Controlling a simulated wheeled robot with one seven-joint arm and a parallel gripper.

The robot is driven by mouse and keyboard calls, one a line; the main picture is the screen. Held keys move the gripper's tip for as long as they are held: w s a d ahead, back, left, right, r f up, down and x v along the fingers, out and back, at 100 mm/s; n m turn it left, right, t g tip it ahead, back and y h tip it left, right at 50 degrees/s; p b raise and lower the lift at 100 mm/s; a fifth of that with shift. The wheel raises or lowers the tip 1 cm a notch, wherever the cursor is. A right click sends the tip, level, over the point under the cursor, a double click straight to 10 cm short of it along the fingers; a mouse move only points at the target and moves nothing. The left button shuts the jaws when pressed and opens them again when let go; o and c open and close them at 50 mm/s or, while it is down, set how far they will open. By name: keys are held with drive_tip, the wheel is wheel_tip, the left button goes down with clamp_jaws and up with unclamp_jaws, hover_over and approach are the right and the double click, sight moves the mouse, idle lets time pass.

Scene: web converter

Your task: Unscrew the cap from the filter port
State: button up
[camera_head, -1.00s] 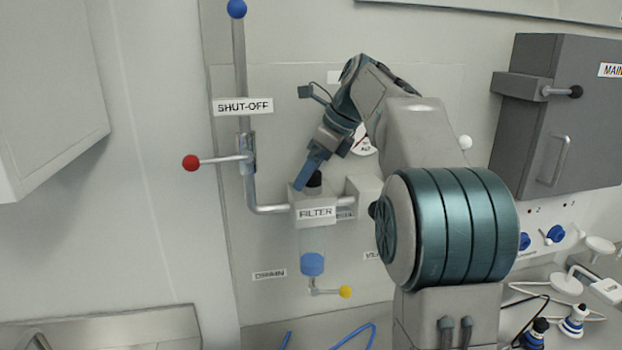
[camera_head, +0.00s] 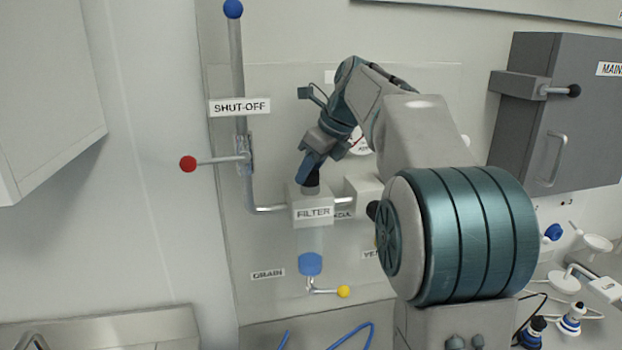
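The filter housing (camera_head: 313,196) is a pale block with a FILTER label, mounted on the wall panel. A clear bowl (camera_head: 311,241) with a blue bottom (camera_head: 310,264) hangs below it. A black cap (camera_head: 311,183) stands on top of the housing. My gripper (camera_head: 308,178) reaches down from the upper right with its blue fingers at the cap. The fingers overlap the cap's upper part in this view. I cannot tell whether they are closed on it or only beside it.
A pipe with a red-knobbed shut-off lever (camera_head: 188,164) stands left of the filter. A yellow-knobbed drain lever (camera_head: 344,291) is below. A grey cabinet (camera_head: 545,135) is at the right. My large arm joint blocks the view right of the filter.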

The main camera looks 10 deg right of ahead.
drive_tip(key=shift+r, duration=0.1)
clamp_jaws()
drive_tip(key=shift+w+d+n+g+y, duration=0.15)
drive_tip(key=shift+n+g+y, duration=0.2)
drive_tip(key=shift+n, duration=0.75)
drive_tip(key=shift+r+n+g+y, duration=0.1)
drive_tip(key=shift+n+g+y, duration=0.2)
drive_tip(key=shift+n, duration=0.6)
drive_tip(key=n+g, duration=0.2)
drive_tip(key=n, duration=0.2)
drive_tip(key=shift+y, duration=0.25)
drive_tip(key=shift+r, duration=0.1)
